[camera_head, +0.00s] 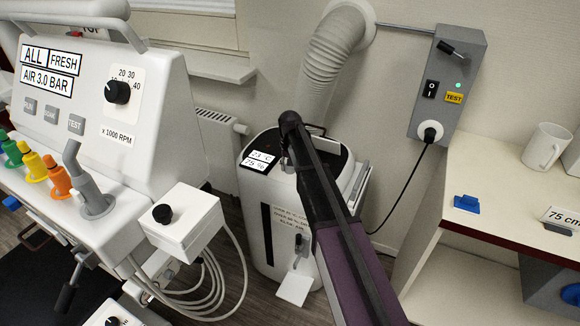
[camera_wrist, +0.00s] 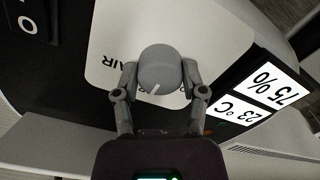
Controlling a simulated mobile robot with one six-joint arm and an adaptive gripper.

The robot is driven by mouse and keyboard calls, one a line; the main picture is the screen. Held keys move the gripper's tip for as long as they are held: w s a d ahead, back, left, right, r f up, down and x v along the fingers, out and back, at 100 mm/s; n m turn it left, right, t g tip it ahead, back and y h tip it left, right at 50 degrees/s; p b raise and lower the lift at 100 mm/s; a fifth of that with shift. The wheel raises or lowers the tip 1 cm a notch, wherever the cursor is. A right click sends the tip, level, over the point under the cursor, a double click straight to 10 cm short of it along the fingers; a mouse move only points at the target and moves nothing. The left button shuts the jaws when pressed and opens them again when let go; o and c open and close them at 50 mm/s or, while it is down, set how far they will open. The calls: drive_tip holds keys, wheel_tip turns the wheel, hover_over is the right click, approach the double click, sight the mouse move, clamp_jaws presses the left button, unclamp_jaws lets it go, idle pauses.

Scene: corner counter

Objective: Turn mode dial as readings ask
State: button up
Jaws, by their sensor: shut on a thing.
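The mode dial (camera_wrist: 160,62) is a round grey knob on a pale plate on top of the white air unit (camera_head: 262,215). Its white pointer mark faces the lower left in the wrist view. The word AIR (camera_wrist: 123,82) is partly readable left of the knob, part-hidden by a finger. My gripper (camera_wrist: 160,75) is shut on the knob, one finger on each side. In the head view my gripper (camera_head: 290,152) hides the dial. The unit's display (camera_wrist: 262,82) reads 23 °C and 75 %; it also shows in the head view (camera_head: 258,160).
A small-print notice (camera_head: 289,216) is on the unit's front; I cannot read it surely. A white hose (camera_head: 330,55) rises behind the unit. A medical console (camera_head: 100,90) stands left. A counter (camera_head: 490,160) with a mug (camera_head: 546,148) stands right.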

drive_tip(key=shift+s, duration=0.1)
drive_tip(key=o, duration=1.1)
drive_tip(key=shift+o, duration=0.2)
drive_tip(key=shift+n, duration=0.4)
drive_tip(key=n, duration=1)
drive_tip(key=shift+n, duration=0.4)
wheel_tip(320, 180, up, 14)
drive_tip(key=p, duration=1.4)
drive_tip(key=s+d+f+m+b, duration=0.1)
drive_tip(key=s+d+m, duration=0.2)
drive_tip(key=s, duration=0.6)
drive_tip(key=s+d+f+m+b, duration=0.1)
drive_tip(key=s+d+m, duration=0.2)
drive_tip(key=s, duration=0.6)
drive_tip(key=s+d+f+m+b, duration=0.1)
drive_tip(key=s+d+m, duration=0.2)
drive_tip(key=s, duration=0.6)
drive_tip(key=shift+s+d+f+m, duration=0.15)
drive_tip(key=shift+d+f+m, duration=0.1)
drive_tip(key=shift+m, duration=0.75)
